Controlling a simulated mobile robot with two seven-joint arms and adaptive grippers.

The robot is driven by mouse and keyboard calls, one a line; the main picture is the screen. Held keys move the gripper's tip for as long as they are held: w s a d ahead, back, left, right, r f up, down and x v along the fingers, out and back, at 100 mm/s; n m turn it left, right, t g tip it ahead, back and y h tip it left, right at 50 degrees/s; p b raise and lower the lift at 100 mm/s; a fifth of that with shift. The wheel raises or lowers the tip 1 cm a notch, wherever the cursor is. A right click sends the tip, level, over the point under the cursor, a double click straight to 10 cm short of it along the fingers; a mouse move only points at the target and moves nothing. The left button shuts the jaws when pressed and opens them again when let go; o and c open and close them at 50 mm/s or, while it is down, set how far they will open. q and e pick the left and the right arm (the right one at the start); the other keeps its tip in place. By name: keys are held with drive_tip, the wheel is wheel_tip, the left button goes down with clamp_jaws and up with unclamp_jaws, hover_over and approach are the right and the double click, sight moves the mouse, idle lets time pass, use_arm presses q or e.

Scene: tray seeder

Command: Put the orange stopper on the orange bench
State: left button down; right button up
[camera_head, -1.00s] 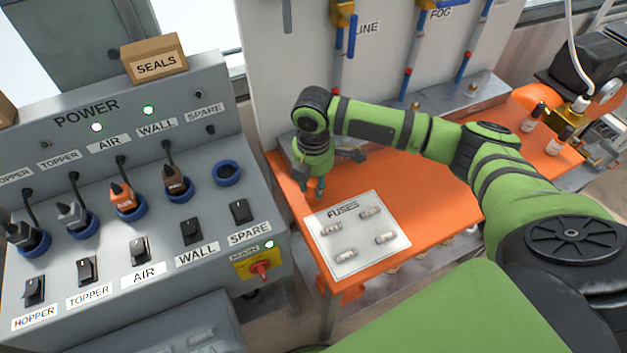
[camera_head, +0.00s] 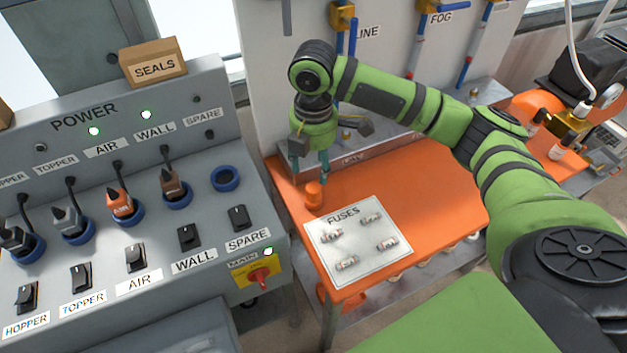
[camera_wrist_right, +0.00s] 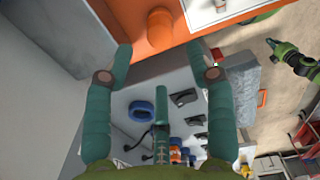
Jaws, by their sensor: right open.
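The orange stopper (camera_head: 313,195) stands upright on the left end of the orange bench (camera_head: 420,190), near its left edge and behind the fuse mat. My right gripper (camera_head: 311,168) is just above the stopper, fingers spread, open and empty. In the right wrist view the stopper (camera_wrist_right: 159,22) stands on the bench (camera_wrist_right: 118,12), beyond the open fingertips (camera_wrist_right: 160,55) and apart from them. A green arm, seemingly my left one, shows at the right of the wrist view; its gripper (camera_wrist_right: 277,50) is too small to judge.
The white fuse mat (camera_head: 350,222) with several fuses lies in front of the stopper. The grey power panel (camera_head: 150,235) with plugs, switches and an empty blue spare socket ring (camera_head: 226,178) is left of the bench. A grey ledge (camera_head: 365,150) runs along the bench's back.

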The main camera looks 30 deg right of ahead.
drive_tip(key=shift+r, duration=1.75)
